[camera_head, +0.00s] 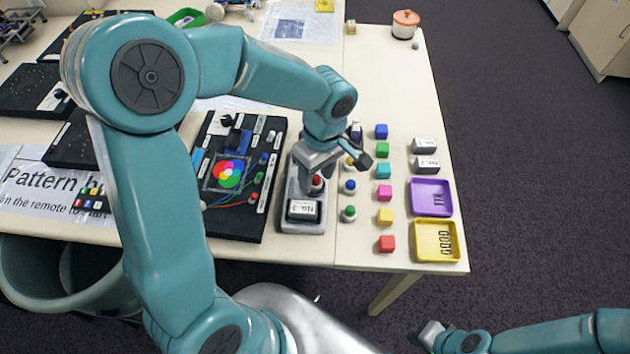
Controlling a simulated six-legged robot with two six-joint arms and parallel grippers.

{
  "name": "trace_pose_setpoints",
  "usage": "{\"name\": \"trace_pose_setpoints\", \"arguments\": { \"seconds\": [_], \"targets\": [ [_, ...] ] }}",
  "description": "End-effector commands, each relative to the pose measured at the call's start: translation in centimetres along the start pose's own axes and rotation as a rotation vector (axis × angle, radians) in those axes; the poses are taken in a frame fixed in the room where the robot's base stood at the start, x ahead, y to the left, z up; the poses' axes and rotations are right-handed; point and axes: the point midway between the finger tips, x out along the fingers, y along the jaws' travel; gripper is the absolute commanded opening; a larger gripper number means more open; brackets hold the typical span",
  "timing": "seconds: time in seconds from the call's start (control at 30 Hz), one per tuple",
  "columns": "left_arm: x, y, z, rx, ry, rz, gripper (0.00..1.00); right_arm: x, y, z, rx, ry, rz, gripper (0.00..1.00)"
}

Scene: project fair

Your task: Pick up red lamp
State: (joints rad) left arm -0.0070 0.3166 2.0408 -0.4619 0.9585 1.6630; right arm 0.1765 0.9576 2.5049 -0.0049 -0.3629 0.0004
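The red lamp (317,182), a small red-topped cap, sits on the grey tray-like base (303,228) with a "No. 3" plate, near the middle of the table. My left gripper (356,151) is just above and to the right of it, over the row of small lamps. Its fingers look spread and nothing shows between them; part of the gripper is hidden by its own body. My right gripper (430,334) is low at the bottom edge, off the table and away from the lamp; its finger gap is not clear.
A blue lamp (350,187) and a green lamp (348,213) stand right of the base. Coloured cubes (384,192), a purple tray (431,197) and a yellow tray (437,240) lie further right. A black board (235,215) with wires lies left.

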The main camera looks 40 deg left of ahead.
Motion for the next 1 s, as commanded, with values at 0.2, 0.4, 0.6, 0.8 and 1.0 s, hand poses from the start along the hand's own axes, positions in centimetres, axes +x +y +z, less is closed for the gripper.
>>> {"name": "trace_pose_setpoints", "arguments": {
  "seconds": [0.2,0.4,0.6,0.8,1.0],
  "targets": [
    [0.0,0.0,0.0,0.000,0.000,0.001,0.00,0.0,0.0,0.0,-0.001,0.000,0.000,0.00],
    [0.1,0.0,0.0,0.000,0.000,0.000,0.00,0.0,0.0,0.0,0.000,0.000,0.000,0.00],
    [-0.4,0.0,-0.1,0.000,0.001,0.003,0.00,0.1,0.0,0.0,-0.001,0.000,0.000,0.00],
    [-3.1,-0.2,-0.1,-0.001,0.002,0.007,0.00,0.2,0.0,0.0,-0.001,0.000,0.000,0.00],
    [-9.0,-0.8,0.0,-0.001,0.001,0.011,0.00,0.2,0.1,0.0,-0.001,0.000,0.000,0.00]
  ]
}}
